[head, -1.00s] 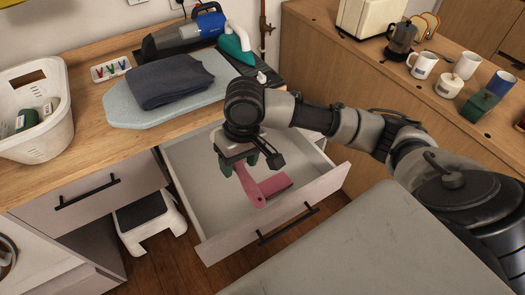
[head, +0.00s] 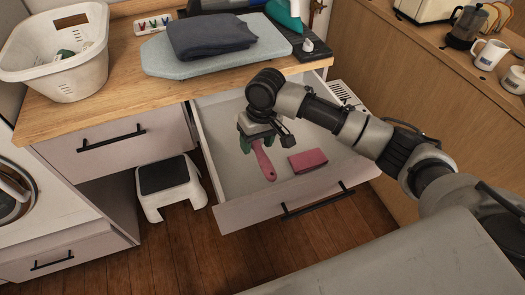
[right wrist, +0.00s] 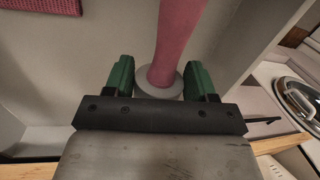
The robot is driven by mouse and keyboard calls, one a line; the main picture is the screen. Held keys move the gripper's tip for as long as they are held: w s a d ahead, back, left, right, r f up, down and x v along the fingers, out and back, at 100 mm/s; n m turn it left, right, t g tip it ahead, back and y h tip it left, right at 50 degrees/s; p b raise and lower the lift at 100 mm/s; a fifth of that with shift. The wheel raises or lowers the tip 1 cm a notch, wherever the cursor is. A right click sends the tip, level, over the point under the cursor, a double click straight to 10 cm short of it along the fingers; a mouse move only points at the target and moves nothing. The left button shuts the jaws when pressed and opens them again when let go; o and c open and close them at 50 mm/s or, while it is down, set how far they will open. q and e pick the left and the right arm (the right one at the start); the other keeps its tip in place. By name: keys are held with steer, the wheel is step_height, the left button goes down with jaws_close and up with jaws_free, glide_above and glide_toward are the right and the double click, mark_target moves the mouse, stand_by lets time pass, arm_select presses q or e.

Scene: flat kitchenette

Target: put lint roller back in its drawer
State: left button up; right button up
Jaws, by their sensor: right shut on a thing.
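The lint roller has a long pink handle (head: 263,160) that hangs down from my right gripper (head: 259,143) over the open drawer (head: 225,165). In the right wrist view the handle (right wrist: 177,40) points away from a pale grey disc (right wrist: 160,86), the roller end, between the green fingers of my right gripper (right wrist: 161,80). The fingers are shut on the roller end. The rest of the roll is hidden by the gripper. I cannot tell whether the handle's tip touches the drawer floor. My left gripper is not in view.
A pink flat rectangular thing (head: 308,160) lies in the drawer, right of the handle; its edge shows in the wrist view (right wrist: 40,6). The counter above holds an ironing board (head: 215,60) with dark folded cloth (head: 210,37) and a white basket (head: 60,65). A step stool (head: 168,185) stands left of the drawer.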

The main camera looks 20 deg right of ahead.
mark_target(255, 165)
steer(key=shift+f, duration=3.1)
steer(key=o, duration=0.9)
steer(key=shift+f, duration=0.15)
step_height(255, 165, up, 12)
steer(key=d, duration=0.2)
steer(key=shift+w, duration=0.15)
